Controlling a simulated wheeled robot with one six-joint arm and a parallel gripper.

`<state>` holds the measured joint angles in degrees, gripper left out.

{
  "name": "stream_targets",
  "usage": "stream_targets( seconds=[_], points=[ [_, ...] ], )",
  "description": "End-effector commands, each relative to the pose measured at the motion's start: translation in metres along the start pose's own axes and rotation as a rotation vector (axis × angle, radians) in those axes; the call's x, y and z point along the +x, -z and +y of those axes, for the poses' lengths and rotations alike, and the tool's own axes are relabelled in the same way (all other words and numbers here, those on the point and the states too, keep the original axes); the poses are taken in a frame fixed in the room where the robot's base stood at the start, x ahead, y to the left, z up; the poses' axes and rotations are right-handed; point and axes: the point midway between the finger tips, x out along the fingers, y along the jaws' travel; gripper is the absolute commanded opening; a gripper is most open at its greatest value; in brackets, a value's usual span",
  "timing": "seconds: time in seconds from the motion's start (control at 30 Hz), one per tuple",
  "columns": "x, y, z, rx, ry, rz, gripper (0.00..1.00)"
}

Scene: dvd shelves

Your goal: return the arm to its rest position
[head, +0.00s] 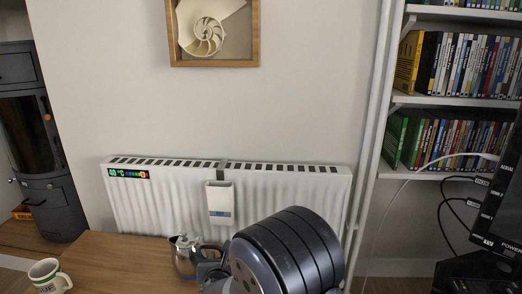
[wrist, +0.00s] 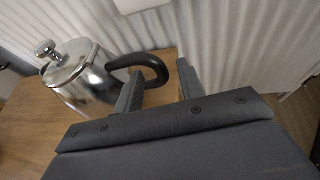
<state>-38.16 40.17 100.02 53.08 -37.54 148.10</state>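My gripper (wrist: 159,72) is in the wrist view, with its two fingers apart and nothing held between them. In the head view my dark, rounded arm link fills the lower middle, and the gripper's fingers are mostly hidden by it. A shiny metal teapot (head: 186,257) stands on the wooden table (head: 120,262). In the wrist view the teapot (wrist: 88,72) is at the left, and its black handle (wrist: 150,62) reaches close to the left fingertip. I cannot tell whether they touch.
A white radiator (head: 280,190) with a small holder (head: 220,203) stands behind the table. A mug (head: 47,275) is at the table's left. DVD shelves (head: 450,100), cables and a dark monitor (head: 502,205) are at the right. A dark stove (head: 40,150) is at the left.

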Motion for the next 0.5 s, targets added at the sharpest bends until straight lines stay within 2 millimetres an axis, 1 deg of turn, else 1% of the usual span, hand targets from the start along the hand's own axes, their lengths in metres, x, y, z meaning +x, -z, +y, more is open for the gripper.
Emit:
stream_targets(
  seconds=[0.03,0.2,0.37,0.5],
  points=[
    [0.011,0.002,-0.001,0.001,0.002,0.000,0.37],
    [0.035,0.002,-0.001,-0.001,0.001,0.001,0.37],
    [0.046,0.002,-0.001,-0.001,0.000,0.000,0.37],
    [0.044,0.000,0.000,-0.001,0.000,0.000,0.37]
  ],
)
